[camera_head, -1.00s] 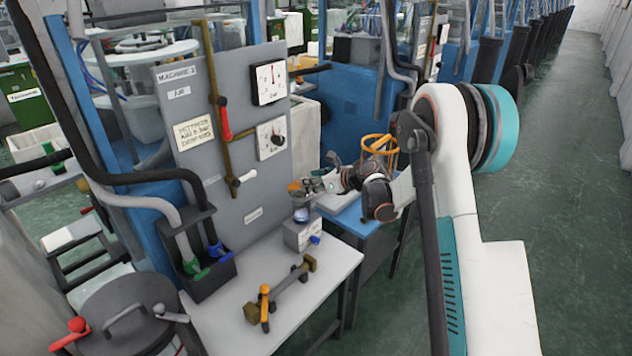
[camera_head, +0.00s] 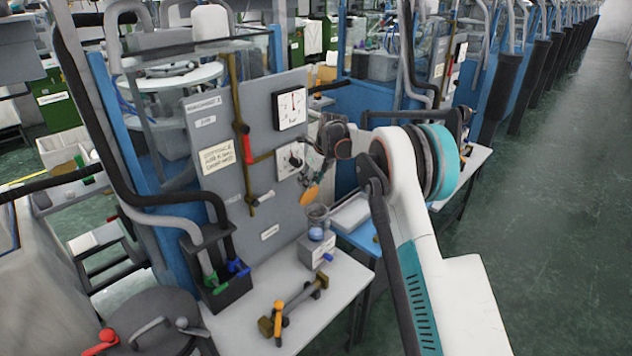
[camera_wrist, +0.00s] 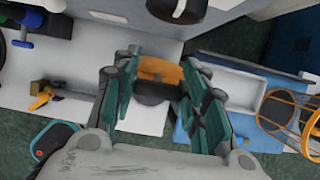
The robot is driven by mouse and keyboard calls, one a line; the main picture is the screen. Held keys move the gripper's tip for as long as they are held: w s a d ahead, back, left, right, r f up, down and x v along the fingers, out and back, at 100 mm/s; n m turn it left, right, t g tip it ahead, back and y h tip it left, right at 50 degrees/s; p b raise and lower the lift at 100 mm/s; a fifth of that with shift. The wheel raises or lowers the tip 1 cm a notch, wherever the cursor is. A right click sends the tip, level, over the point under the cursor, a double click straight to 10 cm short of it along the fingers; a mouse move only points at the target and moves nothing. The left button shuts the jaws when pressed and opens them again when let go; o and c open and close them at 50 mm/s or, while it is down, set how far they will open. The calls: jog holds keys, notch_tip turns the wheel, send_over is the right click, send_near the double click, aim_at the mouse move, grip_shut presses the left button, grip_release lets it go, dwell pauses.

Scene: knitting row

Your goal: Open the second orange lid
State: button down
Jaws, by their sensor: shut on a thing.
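My gripper (camera_head: 313,180) is shut on an orange lid (camera_head: 309,196) and points down beside the grey panel. The lid is tilted on edge just above the grey cup (camera_head: 318,215), whose rim is uncovered. I cannot tell whether lid and cup touch. Below the cup are a blue part (camera_head: 316,234) and a grey box (camera_head: 317,250) with a blue knob, on the white table's back corner. In the wrist view the lid (camera_wrist: 160,71) lies between the teal fingers, over a dark round piece that I cannot identify.
The grey panel (camera_head: 237,175) with two gauges stands close to the left. A brass-ended bar with an orange handle (camera_head: 278,310) lies on the white table (camera_head: 335,290). A black bin (camera_head: 225,285) with hoses is at left. The wrist view shows an orange wire basket (camera_wrist: 290,112) at right.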

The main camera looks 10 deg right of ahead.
jog(key=shift+w+a, duration=0.5)
jog(key=shift+w, duration=0.15)
jog(key=c, duration=0.9)
grip_release()
jog(key=shift+w, duration=0.1)
jog(key=v, duration=1.2)
